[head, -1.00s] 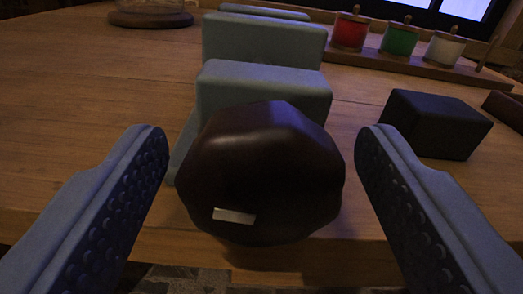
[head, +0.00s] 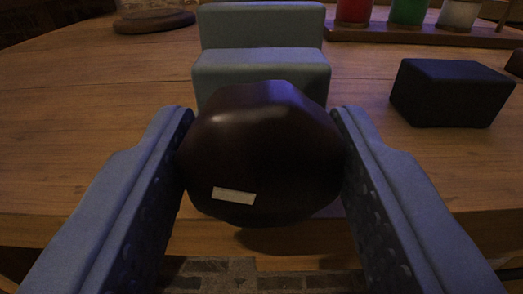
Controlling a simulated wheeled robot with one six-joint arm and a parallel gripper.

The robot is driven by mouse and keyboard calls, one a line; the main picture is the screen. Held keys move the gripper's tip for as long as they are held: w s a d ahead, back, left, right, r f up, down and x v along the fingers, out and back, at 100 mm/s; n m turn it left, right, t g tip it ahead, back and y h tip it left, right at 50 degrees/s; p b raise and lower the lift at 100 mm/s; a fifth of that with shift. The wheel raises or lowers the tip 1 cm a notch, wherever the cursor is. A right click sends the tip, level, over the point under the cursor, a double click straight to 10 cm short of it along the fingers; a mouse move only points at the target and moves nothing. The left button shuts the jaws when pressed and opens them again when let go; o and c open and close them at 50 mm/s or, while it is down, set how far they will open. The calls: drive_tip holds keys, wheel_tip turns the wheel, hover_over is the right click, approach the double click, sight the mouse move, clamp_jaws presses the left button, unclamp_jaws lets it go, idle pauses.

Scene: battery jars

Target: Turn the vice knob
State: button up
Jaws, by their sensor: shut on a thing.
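The vice knob (head: 262,150) is a dark brown, many-sided knob in the middle of the head view, with a short white mark (head: 234,196) on its lower left face. It stands at the front of the grey-blue vice (head: 262,65), whose blocks rise behind it at the table's front edge. My gripper (head: 262,140) is shut on the knob, one blue studded finger against its left side and the other against its right side. The knob hides the lower front of the vice.
A black block (head: 450,92) lies on the wooden table (head: 110,120) to the right. Behind it a wooden rack (head: 400,34) holds red, green and white jars. A round wooden base (head: 154,21) stands at the back left. The table left of the vice is clear.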

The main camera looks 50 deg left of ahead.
drive_tip(key=o, duration=1)
drive_tip(key=v, duration=1.7)
drive_tip(key=shift+s, duration=0.25)
drive_tip(key=shift+d, duration=0.15)
drive_tip(key=s+d+r+m+t+h, duration=0.2)
drive_tip(key=d+r+m+t+h, duration=0.15)
drive_tip(key=d+r, duration=0.7)
drive_tip(key=s+d+r+m+t+h, duration=0.25)
drive_tip(key=d+r+h, duration=0.25)
drive_tip(key=d+r, duration=0.5)
drive_tip(key=s+d+r+m+h, duration=0.1)
drive_tip(key=s+d+r, duration=0.3)
drive_tip(key=s, duration=0.3)
drive_tip(key=s+d+r+m+h, duration=0.1)
drive_tip(key=s+d+r+h, duration=0.1)
drive_tip(key=s, duration=0.5)
drive_tip(key=s+d+r+m+h, duration=0.1)
drive_tip(key=s+d+r+h, duration=0.1)
drive_tip(key=s+d+r, duration=0.3)
drive_tip(key=s+r, duration=0.1)
drive_tip(key=s, duration=0.2)
drive_tip(key=shift+d+r+m, duration=0.2)
drive_tip(key=shift+d+m, duration=0.1)
drive_tip(key=shift+m, duration=0.1)
